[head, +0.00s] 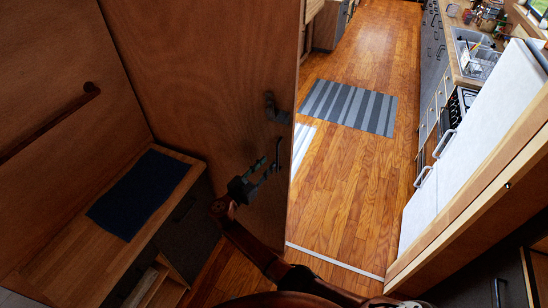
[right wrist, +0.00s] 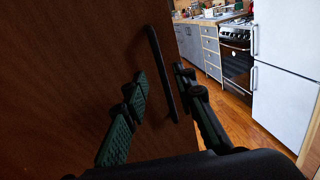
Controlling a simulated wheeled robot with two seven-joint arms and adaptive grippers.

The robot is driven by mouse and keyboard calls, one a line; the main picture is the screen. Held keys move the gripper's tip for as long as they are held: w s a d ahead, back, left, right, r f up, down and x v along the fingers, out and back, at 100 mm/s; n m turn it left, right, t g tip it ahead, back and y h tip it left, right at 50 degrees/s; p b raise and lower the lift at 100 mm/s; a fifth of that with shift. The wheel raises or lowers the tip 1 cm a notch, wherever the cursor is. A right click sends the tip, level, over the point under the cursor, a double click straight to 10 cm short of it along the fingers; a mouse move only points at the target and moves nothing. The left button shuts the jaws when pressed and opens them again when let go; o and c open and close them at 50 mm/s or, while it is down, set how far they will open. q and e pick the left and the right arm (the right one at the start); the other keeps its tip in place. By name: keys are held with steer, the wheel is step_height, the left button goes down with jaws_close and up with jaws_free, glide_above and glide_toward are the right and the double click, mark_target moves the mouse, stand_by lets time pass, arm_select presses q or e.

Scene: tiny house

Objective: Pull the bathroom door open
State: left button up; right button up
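The brown wooden door (head: 215,70) stands in the middle of the head view, with open space to the right of its edge. It fills the left of the right wrist view (right wrist: 60,70). A dark vertical bar handle (head: 279,153) is fixed near the door's edge. My right gripper (head: 264,170) is in front of the door by the handle. In the right wrist view, its two fingers are apart, with the handle (right wrist: 158,65) running between the fingertips; I cannot tell whether either touches it. My left gripper is not in view.
A wooden bench with a dark mat (head: 138,194) stands at left. Beyond the doorway are clear wood floor, a striped rug (head: 350,106) and a white fridge (head: 465,130) on the right.

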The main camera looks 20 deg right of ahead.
steer(key=v, duration=0.4)
stand_by(0.4)
